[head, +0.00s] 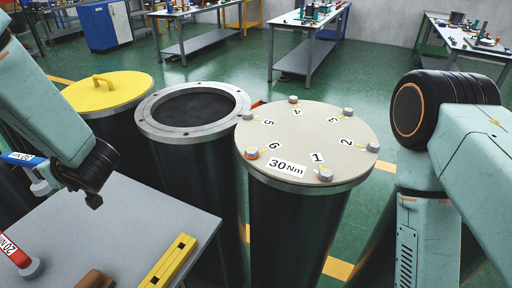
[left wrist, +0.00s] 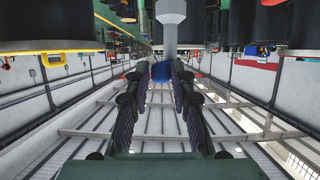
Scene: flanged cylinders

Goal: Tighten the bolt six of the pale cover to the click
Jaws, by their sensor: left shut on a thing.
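The pale cover (head: 310,135) lies on a dark cylinder, with a "30 Nm" label and numbers by its bolts. Bolt six (head: 251,153) stands at its left front rim, with orange at its base. A blue wrench (head: 22,158) with a 30 marking is at the left edge of the head view, its grey socket (head: 40,188) hanging below. My left gripper (left wrist: 162,76) is shut on the blue wrench, whose grey shaft (left wrist: 170,25) shows beyond the fingertips. The wrench is well left of the cover. My right arm is at the right; its gripper is not shown.
An open flanged cylinder (head: 147,118) and a yellow-covered cylinder (head: 75,97) stand left of the pale cover. A grey table (head: 130,220) in front carries a red wrench (head: 12,250) and a yellow level (head: 168,262). Workbenches stand far back.

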